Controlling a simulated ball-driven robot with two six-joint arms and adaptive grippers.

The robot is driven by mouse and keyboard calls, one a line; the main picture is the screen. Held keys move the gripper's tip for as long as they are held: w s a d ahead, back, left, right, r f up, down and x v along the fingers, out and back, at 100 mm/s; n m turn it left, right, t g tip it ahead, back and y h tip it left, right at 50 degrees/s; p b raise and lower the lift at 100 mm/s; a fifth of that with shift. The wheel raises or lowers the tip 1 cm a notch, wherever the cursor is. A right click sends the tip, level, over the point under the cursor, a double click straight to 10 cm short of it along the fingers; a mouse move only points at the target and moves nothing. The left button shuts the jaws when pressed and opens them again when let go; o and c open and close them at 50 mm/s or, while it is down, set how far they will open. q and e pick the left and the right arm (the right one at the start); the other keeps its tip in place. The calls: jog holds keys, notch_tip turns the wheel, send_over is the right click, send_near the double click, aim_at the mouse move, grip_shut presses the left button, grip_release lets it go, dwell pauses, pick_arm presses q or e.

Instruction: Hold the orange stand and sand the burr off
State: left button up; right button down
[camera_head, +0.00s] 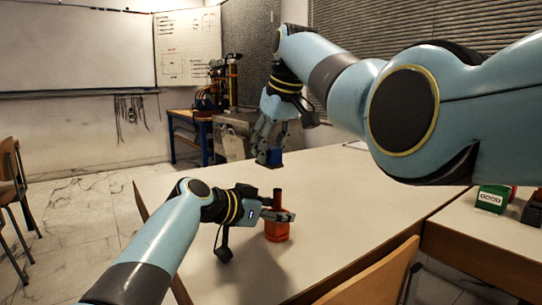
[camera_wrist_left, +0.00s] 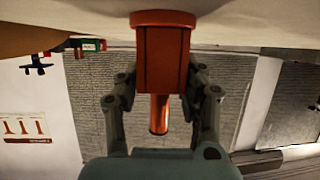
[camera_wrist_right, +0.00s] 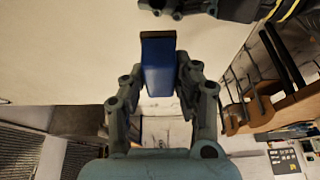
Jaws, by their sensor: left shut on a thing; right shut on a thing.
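The orange stand (camera_head: 277,231) stands upright on the white table, with a darker reddish-brown post (camera_head: 277,196) rising from its top. My left gripper (camera_head: 282,215) is shut on the stand's body from the left. In the left wrist view the stand (camera_wrist_left: 163,55) sits between the two fingers and its post (camera_wrist_left: 159,114) shows below it in the picture. My right gripper (camera_head: 268,150) is shut on a blue block (camera_head: 272,158), held above the table, behind and apart from the post. The block (camera_wrist_right: 158,66) also shows in the right wrist view. I cannot make out the burr.
The white table (camera_head: 345,185) is mostly clear around the stand. A green box marked GOOD (camera_head: 491,198), a red box and a dark object stand on the surface at the right. A wooden chair (camera_head: 372,278) is at the near edge. A blue-legged bench (camera_head: 190,122) stands behind.

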aim_at(277, 153)
dwell(0.5)
jog(key=n, duration=0.1)
jog(key=s+f+n+g, duration=0.1)
jog(key=n, duration=0.1)
jog(key=n+y, duration=0.1)
jog(key=shift+s+a+f+n+g, duration=0.15)
jog(key=shift+s+a+n+g, duration=0.15)
jog(key=shift+s+n, duration=0.1)
jog(key=shift+s+d+n+g, duration=0.1)
jog(key=shift+s+n+g, duration=0.2)
jog(key=shift+n, duration=0.6)
jog(key=shift+s+d+n+g, duration=0.2)
jog(key=shift+n+g, duration=0.1)
jog(key=shift+n, duration=0.4)
jog(key=shift+w+d+r+n+y, duration=0.15)
jog(key=shift+d+r+n, duration=0.15)
jog(key=shift+d, duration=0.2)
jog(key=shift+w+d+r+n+y, duration=0.1)
jog(key=shift+d+r+n+y, duration=0.15)
jog(key=shift+d, duration=0.2)
jog(key=shift+f, duration=1.75)
jog(key=shift+f, duration=0.6)
jog(key=shift+a, duration=0.1)
jog(key=shift+a, duration=0.75)
